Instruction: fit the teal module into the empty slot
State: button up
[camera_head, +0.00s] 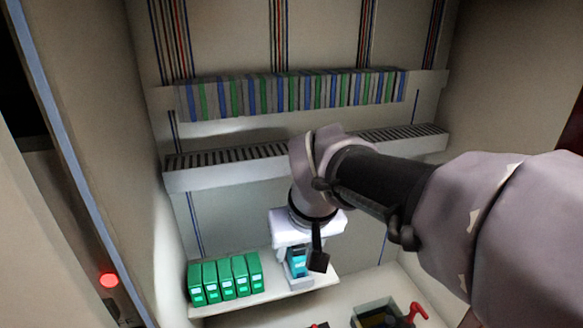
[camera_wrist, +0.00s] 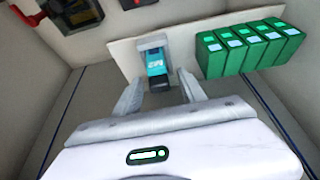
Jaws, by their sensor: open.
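The teal module (camera_head: 297,262) stands in a light grey holder on the white shelf, below my wrist in the head view. In the wrist view the teal module (camera_wrist: 157,65) shows a pale label, with the grey holder (camera_wrist: 151,42) around its far side. My gripper (camera_wrist: 160,78) is open, its fingers to either side of the module's near end; I cannot tell whether they touch it. Above, a rail carries a long row of grey, blue and green modules (camera_head: 290,92). I cannot make out the empty slot in that row.
Several green modules (camera_head: 225,277) stand on the shelf (camera_wrist: 120,50) beside the holder. A slotted grey duct (camera_head: 230,170) runs below the module row. A red lamp (camera_head: 109,280) glows at the left.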

jog(key=p+v, duration=1.2)
jog(key=v, duration=0.5)
jog(key=shift+r, duration=0.25)
jog(key=shift+w+d, duration=0.1)
jog(key=shift+d, duration=0.05)
